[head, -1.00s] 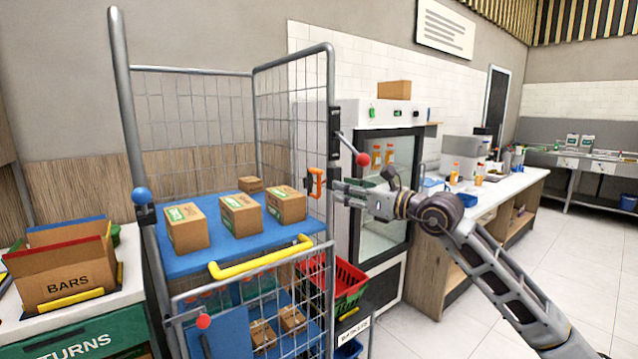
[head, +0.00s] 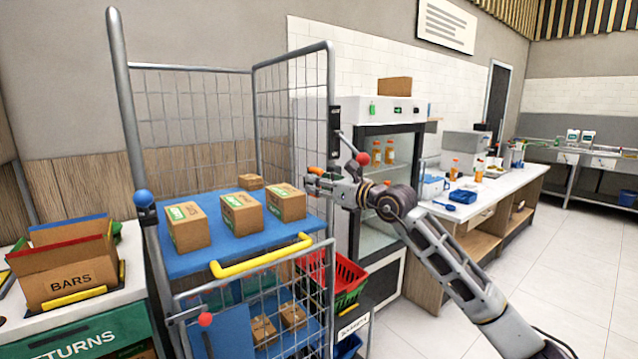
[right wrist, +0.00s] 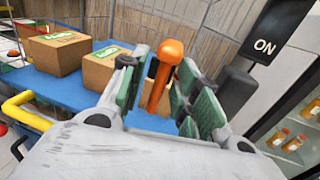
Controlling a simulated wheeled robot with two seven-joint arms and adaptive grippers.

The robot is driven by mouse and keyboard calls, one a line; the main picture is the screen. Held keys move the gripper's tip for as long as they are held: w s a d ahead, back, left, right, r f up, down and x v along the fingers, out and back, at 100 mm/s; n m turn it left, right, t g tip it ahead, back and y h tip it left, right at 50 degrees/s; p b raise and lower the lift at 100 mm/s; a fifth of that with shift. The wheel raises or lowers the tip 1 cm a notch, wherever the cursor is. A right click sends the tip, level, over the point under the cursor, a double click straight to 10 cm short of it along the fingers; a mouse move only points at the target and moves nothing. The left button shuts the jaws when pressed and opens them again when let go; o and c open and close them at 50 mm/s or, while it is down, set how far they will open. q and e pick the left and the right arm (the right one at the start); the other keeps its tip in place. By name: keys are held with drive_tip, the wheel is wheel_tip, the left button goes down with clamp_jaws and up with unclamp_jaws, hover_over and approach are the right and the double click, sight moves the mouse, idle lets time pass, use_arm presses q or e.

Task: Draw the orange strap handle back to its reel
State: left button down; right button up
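The orange strap handle (right wrist: 165,75) stands between the two fingers of my right gripper (right wrist: 160,95) in the right wrist view. A gap shows on both sides of it, so the fingers are around it but not closed on it. In the head view my right gripper (head: 322,180) is at the cage's right post, and only a bit of the orange handle (head: 317,170) shows, the rest hidden by the fingers. A dark housing (head: 335,120), possibly the reel, is on that post above the gripper. No strap can be made out. My left gripper is out of view.
A wire roll cage (head: 332,75) holds a blue shelf (head: 185,265) with several cartons. A red-knobbed lever (head: 362,158) stands close above my right gripper. A glass-door fridge (head: 400,140) is behind; a red basket (head: 350,282) is below. Clear floor lies at right.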

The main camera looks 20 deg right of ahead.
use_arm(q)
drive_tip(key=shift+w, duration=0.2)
use_arm(e)
drive_tip(key=shift+w, duration=0.1)
clamp_jaws()
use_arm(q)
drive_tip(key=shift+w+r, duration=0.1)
